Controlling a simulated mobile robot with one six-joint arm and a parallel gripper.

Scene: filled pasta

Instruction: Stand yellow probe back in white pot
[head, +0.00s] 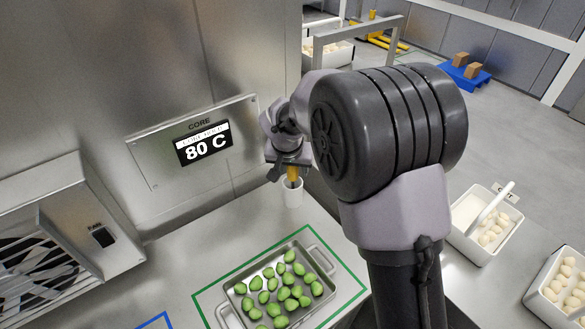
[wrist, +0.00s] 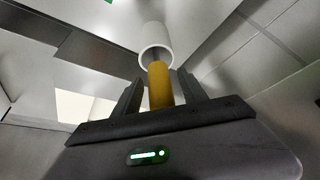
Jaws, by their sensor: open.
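The white pot (head: 292,194) stands upright on the metal counter at the foot of the wall. The yellow probe (head: 293,173) is upright above its mouth, its lower end hidden by the rim, so it appears to stand in the pot. My gripper (head: 288,168) is over the pot, with its jaws apart on either side of the probe. In the wrist view, the probe (wrist: 159,86) runs between the open fingers (wrist: 159,92) to the round mouth of the pot (wrist: 155,40). Small gaps show beside the probe.
A metal tray (head: 234,298) of green filled pasta sits inside a green outline in front of the pot. A wall panel (head: 152,166) reads "CORE 80 C". A fan unit (head: 60,240) is at left. White bins (head: 470,244) of pale pieces are at right, past my arm.

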